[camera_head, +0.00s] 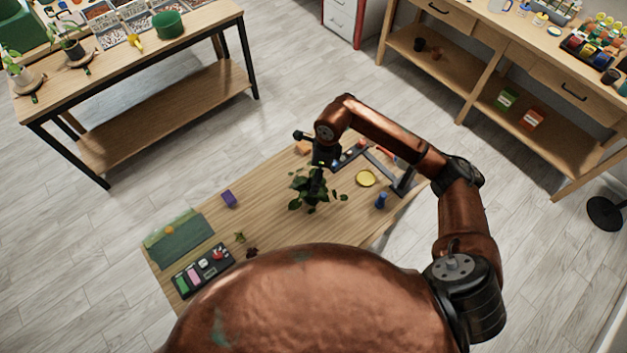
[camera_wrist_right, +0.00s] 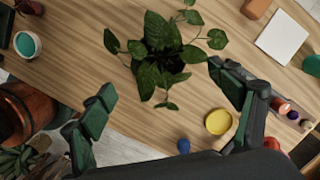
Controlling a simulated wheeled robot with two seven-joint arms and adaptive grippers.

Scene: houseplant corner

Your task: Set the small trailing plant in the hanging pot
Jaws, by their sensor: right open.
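The small trailing plant (camera_head: 307,191) has broad dark green leaves and stands on the low wooden table. In the right wrist view the plant (camera_wrist_right: 155,55) is at upper middle, with thin stems spreading sideways. Its leaves hide its base. My right gripper (camera_head: 317,176) is over the plant. In the wrist view its two dark fingers (camera_wrist_right: 161,82) are wide apart, one on each side of the foliage, with nothing held. I cannot make out a hanging pot in either view. My left gripper is not in view.
A yellow dish (camera_head: 366,178), a blue item (camera_head: 381,201) and a dark angled frame (camera_head: 405,180) are right of the plant. Bare tabletop lies between the plant and block.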

